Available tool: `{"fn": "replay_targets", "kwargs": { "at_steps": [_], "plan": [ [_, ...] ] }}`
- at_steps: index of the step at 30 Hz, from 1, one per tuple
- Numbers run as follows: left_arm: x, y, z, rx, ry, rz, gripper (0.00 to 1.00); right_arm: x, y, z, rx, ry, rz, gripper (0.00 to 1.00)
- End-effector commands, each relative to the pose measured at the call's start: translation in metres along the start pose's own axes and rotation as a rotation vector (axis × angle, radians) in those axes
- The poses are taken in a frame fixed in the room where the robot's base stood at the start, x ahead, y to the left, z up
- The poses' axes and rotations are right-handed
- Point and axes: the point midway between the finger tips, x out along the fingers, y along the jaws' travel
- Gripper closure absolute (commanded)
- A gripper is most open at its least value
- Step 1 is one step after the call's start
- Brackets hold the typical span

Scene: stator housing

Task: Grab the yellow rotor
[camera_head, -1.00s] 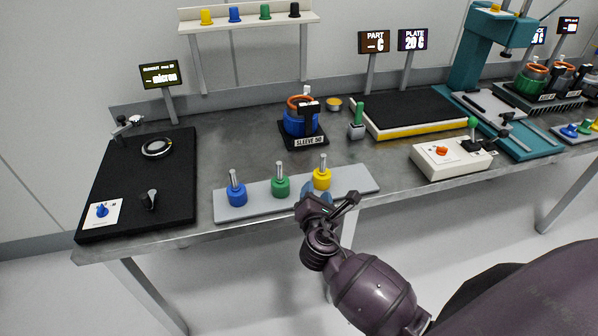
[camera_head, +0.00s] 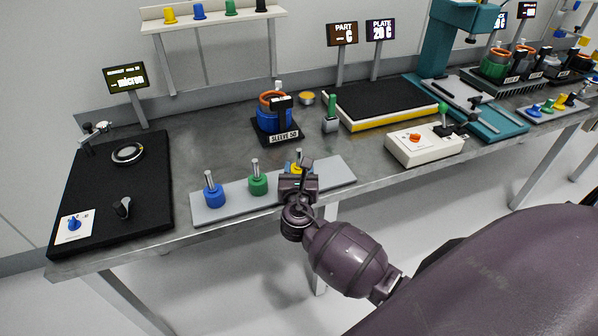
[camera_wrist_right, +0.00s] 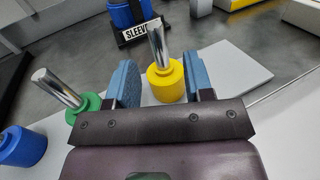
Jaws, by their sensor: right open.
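The yellow rotor (camera_wrist_right: 167,84) stands upright on the grey tray, its metal shaft pointing up. In the head view the yellow rotor (camera_head: 291,167) is mostly hidden behind my right gripper (camera_head: 298,178). In the right wrist view my right gripper (camera_wrist_right: 160,82) is open, with blue pads on either side of the yellow rotor and a gap at the left pad. I cannot tell whether the right pad touches it. The green rotor (camera_head: 258,184) and the blue rotor (camera_head: 214,195) stand to its left on the same tray. My left gripper is not in view.
The grey tray (camera_head: 335,173) lies along the bench's front edge. Behind it stands the SLEEVE 50 fixture (camera_head: 276,132). A white control box (camera_head: 425,147) is to the right and a black plate (camera_head: 140,185) to the left. Bare bench lies between tray and fixture.

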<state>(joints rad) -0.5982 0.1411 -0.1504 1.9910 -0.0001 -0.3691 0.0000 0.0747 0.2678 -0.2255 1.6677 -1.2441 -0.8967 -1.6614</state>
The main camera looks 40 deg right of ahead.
Motion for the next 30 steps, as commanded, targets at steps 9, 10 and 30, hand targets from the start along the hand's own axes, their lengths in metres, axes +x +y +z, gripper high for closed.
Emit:
{"fn": "replay_targets", "kwargs": {
  "at_steps": [9, 10, 30],
  "plan": [
    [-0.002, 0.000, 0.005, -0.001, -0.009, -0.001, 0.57, 0.038, 0.001, 0.005, -0.001, -0.001, 0.000, 0.53],
    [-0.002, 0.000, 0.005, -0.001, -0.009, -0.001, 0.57, 0.041, 0.001, 0.005, -0.001, -0.001, 0.000, 0.53],
    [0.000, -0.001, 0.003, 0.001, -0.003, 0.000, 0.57, 0.051, 0.001, 0.005, 0.000, 0.000, 0.000, 0.97]
  ]
}}
